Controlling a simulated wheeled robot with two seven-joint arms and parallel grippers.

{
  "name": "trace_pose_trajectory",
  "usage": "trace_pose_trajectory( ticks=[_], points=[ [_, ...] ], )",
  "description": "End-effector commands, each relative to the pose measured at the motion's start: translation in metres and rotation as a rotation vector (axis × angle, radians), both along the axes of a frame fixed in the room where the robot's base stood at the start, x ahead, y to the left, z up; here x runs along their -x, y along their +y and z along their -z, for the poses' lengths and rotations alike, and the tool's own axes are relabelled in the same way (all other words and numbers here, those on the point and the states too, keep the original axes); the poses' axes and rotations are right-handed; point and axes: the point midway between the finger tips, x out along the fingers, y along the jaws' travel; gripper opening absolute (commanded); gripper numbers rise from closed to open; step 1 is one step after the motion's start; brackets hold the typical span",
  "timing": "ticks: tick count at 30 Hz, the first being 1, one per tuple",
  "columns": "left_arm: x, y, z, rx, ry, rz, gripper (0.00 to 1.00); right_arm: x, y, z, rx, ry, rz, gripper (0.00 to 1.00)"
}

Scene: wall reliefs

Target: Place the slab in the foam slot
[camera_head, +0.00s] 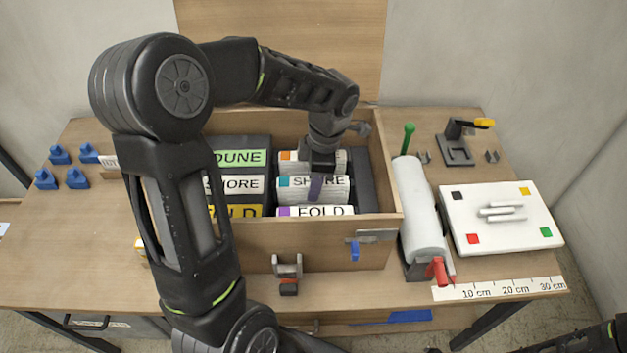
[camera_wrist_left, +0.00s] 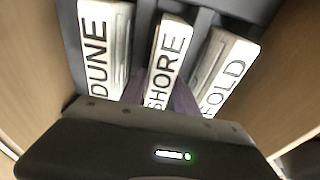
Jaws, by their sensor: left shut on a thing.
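An open wooden crate (camera_head: 305,240) holds dark foam (camera_head: 363,185) with slots. The white slab labelled SHORE, with a teal mark, (camera_head: 335,187) is in the middle of the right-hand row; it also shows in the left wrist view (camera_wrist_left: 166,62). My left gripper (camera_head: 317,185) reaches down from above and is shut on this slab, fingers on both sides of its label. The DUNE slab (camera_wrist_left: 104,48) and the FOLD slab (camera_wrist_left: 229,70) stand on either side, apart from it. The SHORE slab's lower part is hidden, so I cannot tell its depth in the foam. My right gripper is out of view.
Left of the slabs are a green DUNE label (camera_head: 240,158), a white SHORE label and a yellow FOLD label, partly behind my left arm. A white roll (camera_head: 420,210) and a white board (camera_head: 502,220) lie right of the crate. Blue pieces (camera_head: 60,155) stand far left.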

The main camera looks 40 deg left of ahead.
Motion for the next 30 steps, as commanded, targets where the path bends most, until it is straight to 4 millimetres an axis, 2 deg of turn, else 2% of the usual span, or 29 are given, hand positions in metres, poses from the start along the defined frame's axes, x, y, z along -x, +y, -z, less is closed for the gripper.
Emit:
trace_pose_trajectory(
  ticks=[6, 7, 15, 24, 30],
  points=[
    [-0.001, 0.000, 0.003, -0.001, -0.001, 0.000, 0.00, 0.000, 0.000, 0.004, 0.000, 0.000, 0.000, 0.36],
    [0.000, 0.000, 0.003, 0.000, 0.000, 0.000, 0.37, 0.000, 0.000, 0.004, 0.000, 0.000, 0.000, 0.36],
    [0.000, 0.000, 0.002, 0.000, 0.000, 0.000, 0.58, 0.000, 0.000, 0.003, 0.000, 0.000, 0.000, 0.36],
    [0.000, 0.000, 0.000, 0.000, 0.000, 0.000, 0.58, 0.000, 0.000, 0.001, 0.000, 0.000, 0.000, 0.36],
    [-0.003, -0.002, -0.017, -0.002, -0.004, 0.001, 0.58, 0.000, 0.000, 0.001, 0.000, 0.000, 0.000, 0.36]
  ],
)
